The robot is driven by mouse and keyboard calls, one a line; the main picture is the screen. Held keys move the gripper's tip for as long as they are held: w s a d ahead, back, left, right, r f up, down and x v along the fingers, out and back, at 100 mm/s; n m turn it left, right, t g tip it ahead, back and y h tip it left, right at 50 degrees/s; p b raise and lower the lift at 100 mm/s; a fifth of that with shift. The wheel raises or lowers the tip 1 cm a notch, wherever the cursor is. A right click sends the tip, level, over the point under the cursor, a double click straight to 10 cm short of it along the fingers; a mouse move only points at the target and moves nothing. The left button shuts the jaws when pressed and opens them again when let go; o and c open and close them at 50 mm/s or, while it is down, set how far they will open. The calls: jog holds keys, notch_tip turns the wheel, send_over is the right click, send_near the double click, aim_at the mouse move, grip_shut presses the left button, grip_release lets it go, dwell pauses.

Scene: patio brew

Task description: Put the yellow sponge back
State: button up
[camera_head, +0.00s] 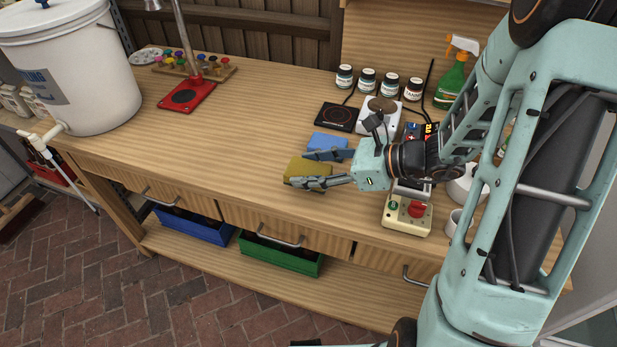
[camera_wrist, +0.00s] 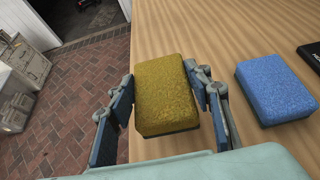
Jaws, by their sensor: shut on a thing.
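The yellow sponge (camera_head: 309,170) is between the fingers of my gripper (camera_head: 322,169), over the wooden bench near its front edge. In the wrist view the sponge (camera_wrist: 167,93) fills the space between the two finger pads, and my gripper (camera_wrist: 165,100) is shut on it. Whether the sponge's underside touches the bench I cannot tell. A blue sponge (camera_head: 327,142) lies on the bench just behind my gripper; in the wrist view it (camera_wrist: 274,91) is to the right, apart from the fingers.
A black hot plate (camera_head: 338,117), a white scale-like device (camera_head: 379,115) and several small jars (camera_head: 367,80) stand behind. A control box with a red knob (camera_head: 408,215) is to the right. A white bucket (camera_head: 75,70) and red stand (camera_head: 187,95) are left. The bench (camera_head: 235,135) between is clear.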

jog(key=shift+w+f, duration=0.15)
jog(key=shift+f, duration=0.1)
jog(key=shift+w+a+f, duration=0.1)
jog(key=shift+w+f, duration=0.05)
jog(key=shift+f, duration=1.5)
jog(key=shift+f+b, duration=0.2)
jog(key=shift+b, duration=0.2)
jog(key=o, duration=1.1)
